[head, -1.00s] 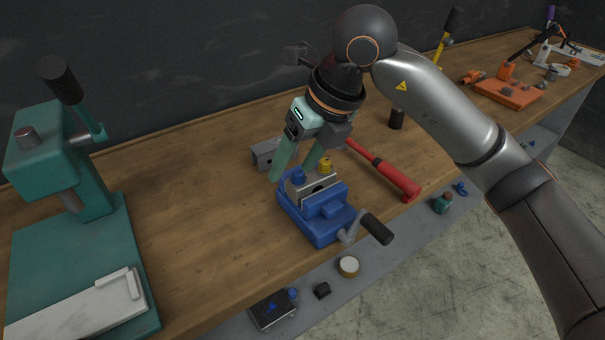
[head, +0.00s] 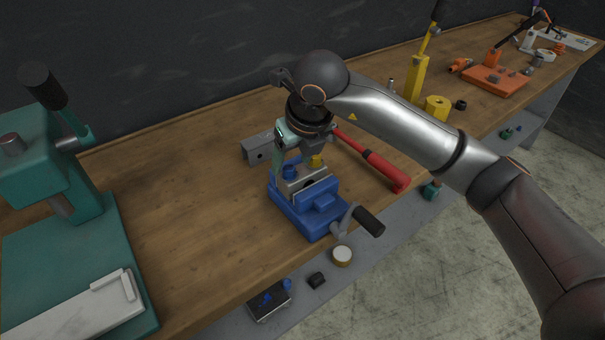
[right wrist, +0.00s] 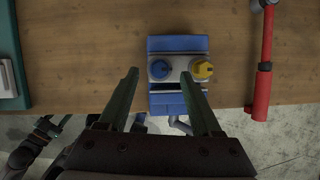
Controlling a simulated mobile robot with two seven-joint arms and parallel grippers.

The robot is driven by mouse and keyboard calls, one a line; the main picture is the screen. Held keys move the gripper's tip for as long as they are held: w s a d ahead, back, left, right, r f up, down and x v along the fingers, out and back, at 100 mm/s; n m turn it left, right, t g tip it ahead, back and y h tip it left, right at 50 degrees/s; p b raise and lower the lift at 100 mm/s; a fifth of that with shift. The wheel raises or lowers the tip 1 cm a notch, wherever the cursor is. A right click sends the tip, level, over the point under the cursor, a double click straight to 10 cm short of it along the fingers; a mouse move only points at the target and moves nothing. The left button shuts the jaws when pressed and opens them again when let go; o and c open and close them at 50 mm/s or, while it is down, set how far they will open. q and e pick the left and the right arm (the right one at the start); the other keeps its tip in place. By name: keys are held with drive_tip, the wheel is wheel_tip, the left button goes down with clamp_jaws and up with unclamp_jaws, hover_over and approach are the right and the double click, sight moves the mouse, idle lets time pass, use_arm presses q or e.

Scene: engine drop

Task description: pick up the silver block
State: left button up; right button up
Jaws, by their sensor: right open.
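A silver block (head: 302,183) sits in the jaws of a blue vise (head: 317,208), with a blue knob (head: 289,171) and a yellow knob (head: 316,160) on top. The right wrist view also shows the silver block (right wrist: 180,68), with the blue knob left and the yellow knob right. My right gripper (head: 291,165) is open and empty above the vise, pointing down. Its fingers (right wrist: 160,76) are spread near the blue-knob side; whether they touch anything is unclear.
A red-handled hammer (head: 383,166) lies right of the vise. The vise's crank handle (head: 368,221) sticks out past the bench's front edge. A teal press (head: 75,215) stands at the left. Bare bench (head: 190,200) lies between press and vise.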

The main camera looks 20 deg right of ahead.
drive_tip(key=shift+x, duration=1.15)
